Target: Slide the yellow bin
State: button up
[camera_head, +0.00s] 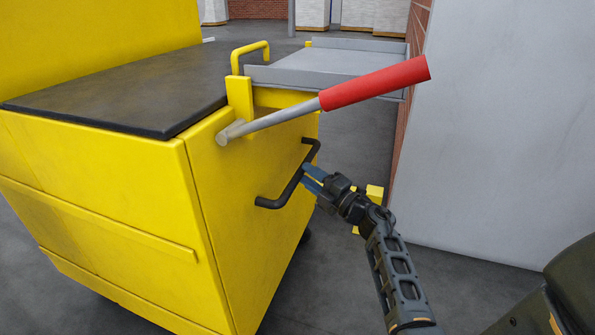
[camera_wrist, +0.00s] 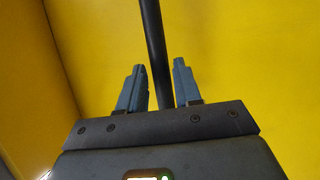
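The yellow bin (camera_head: 250,220) is a large box on the left of the head view, with a dark top. Its yellow side fills the background of the wrist view (camera_wrist: 235,60). A black bar handle (camera_head: 271,202) is fixed to its right side. My gripper (camera_head: 308,176) is at the handle. In the wrist view my gripper (camera_wrist: 158,70) has its two blue fingers apart, with the black handle bar (camera_wrist: 155,50) running between them. Gaps show between the bar and the fingers. I cannot tell how deep the bar sits.
A lever with a red grip (camera_head: 375,82) sticks out above my arm from the bin's upper corner. A grey metal tray (camera_head: 325,65) lies behind it. A grey wall or panel (camera_head: 500,130) stands close on the right. Dark floor (camera_head: 345,130) shows between.

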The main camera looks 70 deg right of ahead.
jog(key=x, duration=0.4)
jog(key=shift+w+a+r+b, duration=0.1)
jog(key=shift+w+b, duration=0.3)
grip_shut()
